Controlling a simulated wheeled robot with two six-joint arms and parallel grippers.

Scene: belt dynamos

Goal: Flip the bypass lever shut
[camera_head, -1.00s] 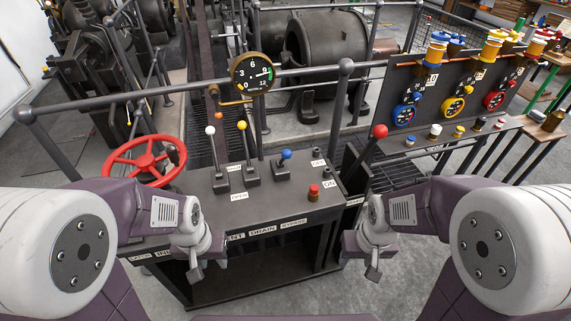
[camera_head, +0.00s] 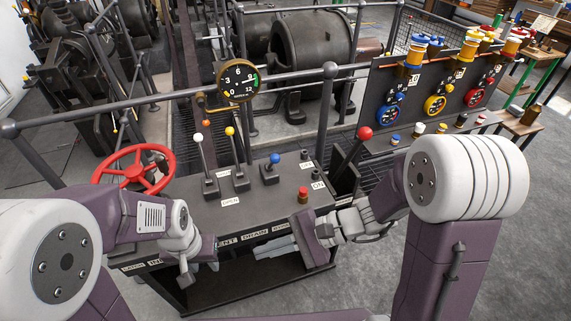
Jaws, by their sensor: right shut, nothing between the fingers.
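A black lever console (camera_head: 255,207) stands in front of me. Its levers have a white knob (camera_head: 198,138), a yellow knob (camera_head: 230,131), a blue knob (camera_head: 274,158) and, at the right end, a red knob (camera_head: 365,133). Plates run along the front edge, but I cannot read clearly which one names the bypass lever. The red-knobbed lever leans up and right. My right gripper (camera_head: 270,249) is shut and empty, its fingers pointing left before the console front, below the blue lever. My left gripper (camera_head: 187,277) hangs at the console's front left, touching no lever; its finger gap is unclear.
A red handwheel (camera_head: 134,168) is left of the levers. A red push button (camera_head: 303,195) sits near the console's right front. A gauge (camera_head: 237,80) stands on the grey railing behind. A panel with coloured dials (camera_head: 435,104) is at the back right. Grey floor lies open at right.

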